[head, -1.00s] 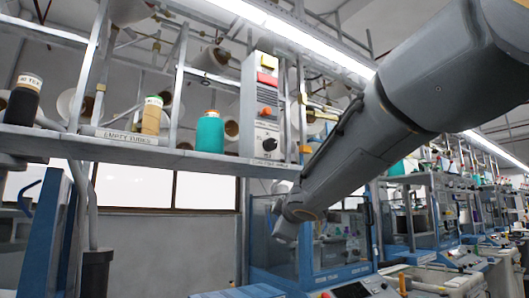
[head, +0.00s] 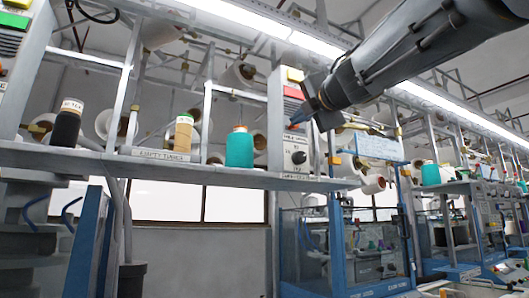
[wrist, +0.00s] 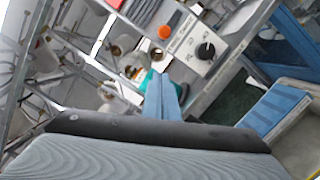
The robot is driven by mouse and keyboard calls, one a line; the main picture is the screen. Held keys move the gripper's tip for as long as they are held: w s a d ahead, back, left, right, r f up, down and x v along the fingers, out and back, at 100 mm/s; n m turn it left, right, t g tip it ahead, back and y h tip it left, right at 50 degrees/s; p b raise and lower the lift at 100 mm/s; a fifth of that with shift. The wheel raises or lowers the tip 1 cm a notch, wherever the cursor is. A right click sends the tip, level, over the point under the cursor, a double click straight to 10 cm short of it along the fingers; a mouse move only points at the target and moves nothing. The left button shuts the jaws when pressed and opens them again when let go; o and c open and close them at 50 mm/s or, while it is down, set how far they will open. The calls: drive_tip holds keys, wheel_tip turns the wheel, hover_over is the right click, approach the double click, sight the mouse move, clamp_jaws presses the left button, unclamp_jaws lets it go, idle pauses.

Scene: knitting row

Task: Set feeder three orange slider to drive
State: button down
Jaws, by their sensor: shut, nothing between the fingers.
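My gripper (head: 303,117) is in front of the box's upper face. Its blue fingers are together and empty, and also show in the wrist view (wrist: 162,92). I cannot tell whether they touch the box. No feeder number or drive mark is readable.
On the shelf (head: 120,157) left of the box stand a teal cone (head: 239,148), a tan cone (head: 183,134) and a black cone (head: 67,124). A post with an orange fitting (head: 334,160) is just right of the box. Blue-framed machines (head: 345,250) stand below right.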

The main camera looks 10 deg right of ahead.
drive_tip(key=w+d+r+p, duration=0.1)
drive_tip(key=w+r+p, duration=0.2)
drive_tip(key=w, duration=0.8)
drive_tip(key=shift+d, duration=0.35)
drive_tip(key=shift+w, duration=0.1)
